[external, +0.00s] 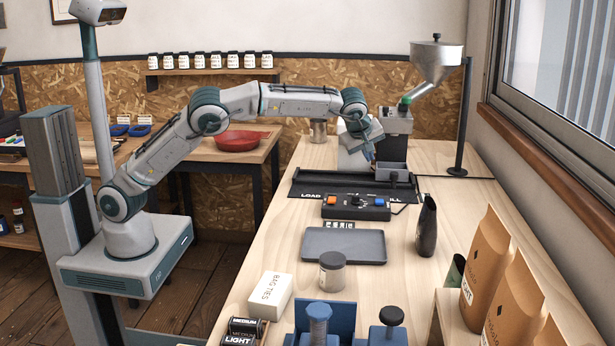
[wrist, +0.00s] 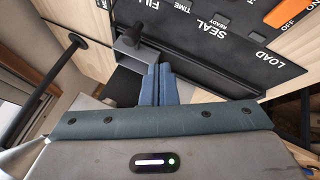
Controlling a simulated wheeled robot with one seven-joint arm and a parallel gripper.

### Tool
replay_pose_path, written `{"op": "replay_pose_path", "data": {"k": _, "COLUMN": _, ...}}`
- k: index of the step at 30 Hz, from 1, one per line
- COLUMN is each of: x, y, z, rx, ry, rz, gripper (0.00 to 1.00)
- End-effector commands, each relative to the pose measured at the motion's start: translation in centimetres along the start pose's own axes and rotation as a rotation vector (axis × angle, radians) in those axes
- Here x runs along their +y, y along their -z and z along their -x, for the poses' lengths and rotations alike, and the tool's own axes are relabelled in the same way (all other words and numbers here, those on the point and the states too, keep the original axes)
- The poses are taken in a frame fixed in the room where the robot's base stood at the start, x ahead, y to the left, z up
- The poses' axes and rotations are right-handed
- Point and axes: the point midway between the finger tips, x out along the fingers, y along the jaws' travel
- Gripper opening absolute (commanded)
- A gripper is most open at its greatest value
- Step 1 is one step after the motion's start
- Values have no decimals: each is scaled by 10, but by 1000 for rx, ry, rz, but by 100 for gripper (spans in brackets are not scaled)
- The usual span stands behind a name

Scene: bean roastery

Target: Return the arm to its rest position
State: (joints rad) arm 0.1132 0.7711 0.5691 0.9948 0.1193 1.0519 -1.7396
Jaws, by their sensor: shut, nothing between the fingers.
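My arm reaches from its base at the left across to the far end of the wooden table. My gripper (external: 369,152) points down beside the grinder-like machine (external: 398,124) with a metal hopper. In the wrist view my gripper (wrist: 157,68) shows two blue fingers pressed together with nothing between them.
Brown bags (external: 485,255) line the right. A black stand (external: 463,120) rises at the back right.

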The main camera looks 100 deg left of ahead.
Motion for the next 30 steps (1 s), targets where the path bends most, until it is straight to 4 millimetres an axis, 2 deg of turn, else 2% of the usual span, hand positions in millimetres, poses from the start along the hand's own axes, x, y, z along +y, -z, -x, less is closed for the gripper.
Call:
{"op": "replay_pose_path", "data": {"k": 11, "x": 0, "y": 1, "z": 2, "rx": -2, "ry": 1, "rz": -3, "gripper": 0}}
{"op": "replay_pose_path", "data": {"k": 16, "x": -15, "y": 12, "z": 16, "rx": -51, "ry": 22, "rz": -70, "gripper": 0}}
{"op": "replay_pose_path", "data": {"k": 23, "x": -71, "y": 26, "z": 57, "rx": -215, "ry": 48, "rz": -328, "gripper": 0}}
{"op": "replay_pose_path", "data": {"k": 30, "x": -145, "y": 26, "z": 109, "rx": -381, "ry": 2, "rz": -660, "gripper": 0}}
